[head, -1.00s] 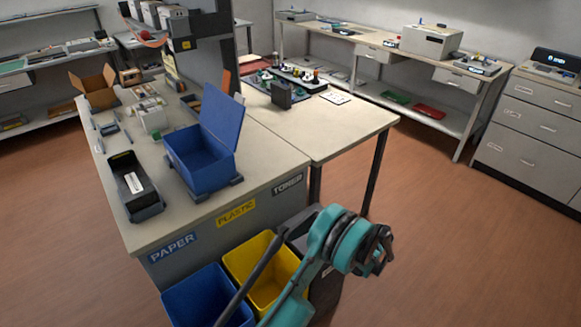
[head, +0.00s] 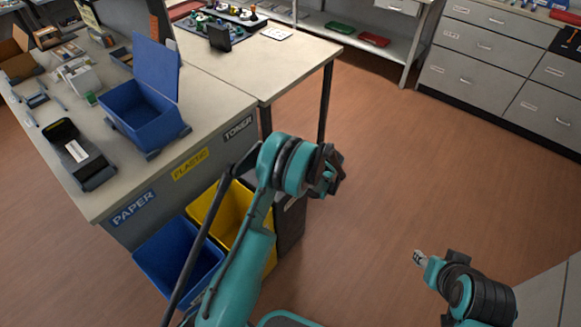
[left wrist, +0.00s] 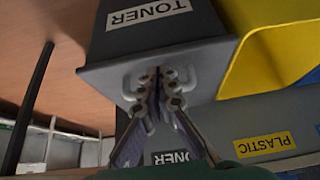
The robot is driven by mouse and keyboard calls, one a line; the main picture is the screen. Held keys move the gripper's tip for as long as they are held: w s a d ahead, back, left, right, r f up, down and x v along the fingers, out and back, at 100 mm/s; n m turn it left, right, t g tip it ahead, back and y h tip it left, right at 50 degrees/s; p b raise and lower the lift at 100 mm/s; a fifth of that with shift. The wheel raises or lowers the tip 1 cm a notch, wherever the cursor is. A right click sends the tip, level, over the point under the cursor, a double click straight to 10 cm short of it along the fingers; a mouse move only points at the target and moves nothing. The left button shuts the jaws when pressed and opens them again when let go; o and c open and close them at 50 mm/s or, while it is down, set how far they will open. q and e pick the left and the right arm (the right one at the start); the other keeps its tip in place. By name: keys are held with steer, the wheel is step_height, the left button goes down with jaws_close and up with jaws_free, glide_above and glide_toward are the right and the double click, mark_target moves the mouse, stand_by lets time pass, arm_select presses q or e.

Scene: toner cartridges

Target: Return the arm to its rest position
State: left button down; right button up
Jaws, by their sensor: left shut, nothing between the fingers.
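My left gripper (head: 330,172) is at the end of the teal arm in the middle of the head view, in front of the bench corner near the toner bin (head: 291,225). In the left wrist view its fingers (left wrist: 155,82) are together with nothing between them, overlapping the dark toner bin (left wrist: 108,70) in the picture. I cannot tell how far apart they are. My right gripper (head: 420,258) is at the lower right of the head view, over bare floor, pointing up and left. Its jaws are too small to judge.
A yellow bin (head: 214,212) and a blue bin (head: 160,262) stand beside the left arm, under the bench (head: 215,98). A blue open box (head: 142,117) and a black tray (head: 92,172) are on the bench. Brown floor (head: 420,160) is clear at right.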

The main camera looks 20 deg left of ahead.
arm_select(q)
steer(key=s+d+r+p, duration=0.2)
steer(key=d+r, duration=0.1)
steer(key=d, duration=0.6)
steer(key=shift+s+d, duration=0.35)
steer(key=s+a+r+m+t+h, duration=0.15)
steer(key=s+r+m, duration=0.25)
steer(key=r, duration=0.7)
steer(key=s+a+r+m+t+h, duration=0.1)
steer(key=s+r+m+h, duration=0.3)
steer(key=r, duration=0.8)
steer(key=s+r+m+t, duration=0.1)
steer(key=s+r+m, duration=0.1)
steer(key=s, duration=0.7)
steer(key=s+r+m+t, duration=0.2)
steer(key=s+r+m, duration=0.1)
steer(key=s, duration=0.7)
steer(key=shift+d+r+m, duration=0.15)
steer(key=shift+d+m, duration=0.15)
steer(key=shift+m, duration=0.6)
